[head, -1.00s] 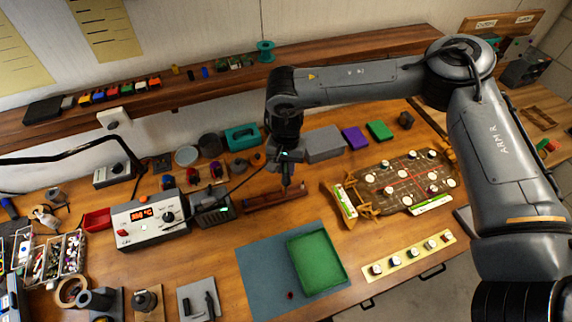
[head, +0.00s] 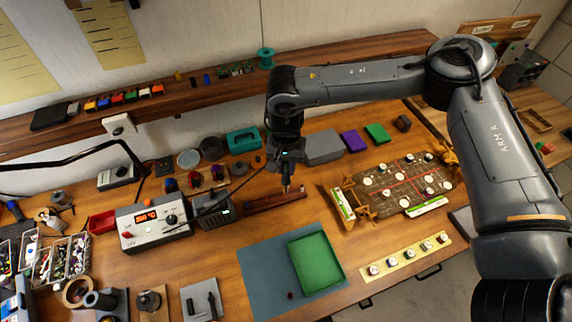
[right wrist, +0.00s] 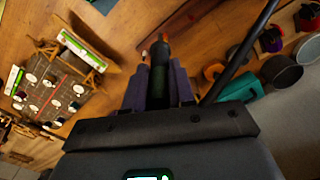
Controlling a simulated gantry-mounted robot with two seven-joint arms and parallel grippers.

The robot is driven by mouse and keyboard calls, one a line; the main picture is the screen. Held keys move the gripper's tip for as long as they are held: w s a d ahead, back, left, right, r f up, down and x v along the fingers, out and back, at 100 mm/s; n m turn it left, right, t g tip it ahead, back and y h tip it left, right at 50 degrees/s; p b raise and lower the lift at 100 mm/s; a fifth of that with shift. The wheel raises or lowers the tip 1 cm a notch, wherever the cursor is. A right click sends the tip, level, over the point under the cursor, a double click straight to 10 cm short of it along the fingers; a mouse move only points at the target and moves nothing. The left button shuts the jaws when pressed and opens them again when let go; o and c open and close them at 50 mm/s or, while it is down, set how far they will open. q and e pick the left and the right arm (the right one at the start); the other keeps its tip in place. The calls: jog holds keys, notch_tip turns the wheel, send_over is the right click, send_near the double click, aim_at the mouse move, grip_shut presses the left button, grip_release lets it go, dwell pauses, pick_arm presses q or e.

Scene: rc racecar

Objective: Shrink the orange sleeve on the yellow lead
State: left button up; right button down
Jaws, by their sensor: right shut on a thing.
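My right gripper (head: 286,167) is shut on a dark cylindrical tool (right wrist: 158,72), which points down with its tip over or beside a long reddish-brown bar (head: 270,203). In the right wrist view the gripper's two fingers (right wrist: 157,88) clasp the tool from both sides, and its far end looks orange-brown. A dark cable runs from near the gripper toward the bench units at left. I cannot make out the orange sleeve or the yellow lead. My left gripper is not in view.
A white unit with a lit red display (head: 152,220) and a dark box (head: 213,209) stand left of the bar. A green tray (head: 315,262) lies on a blue-grey mat (head: 262,275) in front. A brown board with white discs (head: 405,185) is at right.

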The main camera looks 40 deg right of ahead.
jog(key=shift+s+r+p, duration=0.15)
jog(key=shift+r+p, duration=0.7)
jog(key=shift+r, duration=0.25)
jog(key=shift+s+r+p, duration=0.15)
jog(key=shift+r+p, duration=0.65)
jog(key=shift+r, duration=0.25)
jog(key=shift+a, duration=0.1)
jog(key=shift+a, duration=0.1)
